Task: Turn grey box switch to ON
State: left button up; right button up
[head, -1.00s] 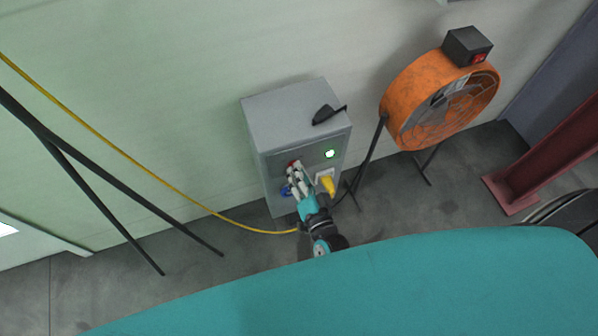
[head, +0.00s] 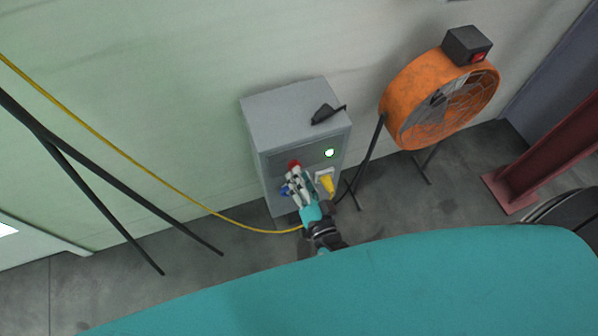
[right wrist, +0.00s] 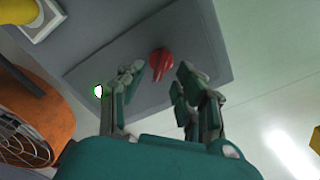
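The grey box (head: 298,125) stands on the floor against the wall. Its red switch (head: 294,164) is on the front face, and it shows clearly in the right wrist view (right wrist: 161,62). A lit white-green lamp (head: 329,153) sits to its right. My right gripper (head: 297,178) is in front of the box, close to the red switch. In the right wrist view the gripper (right wrist: 160,88) is open, with its fingers apart and the switch beyond and between the tips. I cannot tell whether a finger touches it. My left gripper is not in view.
A yellow plug (head: 327,184) and a blue part sit low on the box front. A dark object (head: 325,113) lies on the box top. An orange fan (head: 412,98) stands to the right. A yellow cable (head: 150,178) runs along the wall, near black legs (head: 100,197).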

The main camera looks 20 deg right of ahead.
jog(key=s, duration=1)
jog(key=shift+d, duration=0.15)
